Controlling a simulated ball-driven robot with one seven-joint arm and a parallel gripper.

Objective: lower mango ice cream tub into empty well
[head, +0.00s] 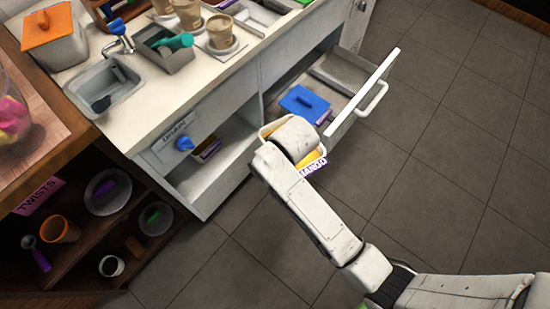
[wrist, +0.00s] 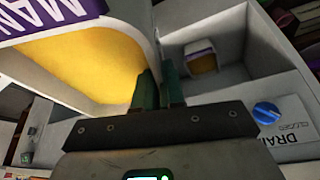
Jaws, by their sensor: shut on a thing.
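The mango ice cream tub (head: 313,166), white with a purple label and yellow contents, is at my arm's end in the head view. In the wrist view the tub (wrist: 85,62) fills the upper left, its label reading "MAN". My gripper (wrist: 160,82) is shut on the tub's wall at one side; the arm hides part of the tub in the head view. The tub is held above and in front of the open drawer (head: 372,92), over its near left side. The drawer holds a blue-lidded tub (head: 305,103).
The white counter (head: 190,88) carries a sink (head: 103,88) and cups. Below is an open cubby with a small tub (wrist: 202,62), beside the blue drain knob (head: 184,144). A dark shelf with dishes stands at left. The tiled floor (head: 450,150) is clear at right.

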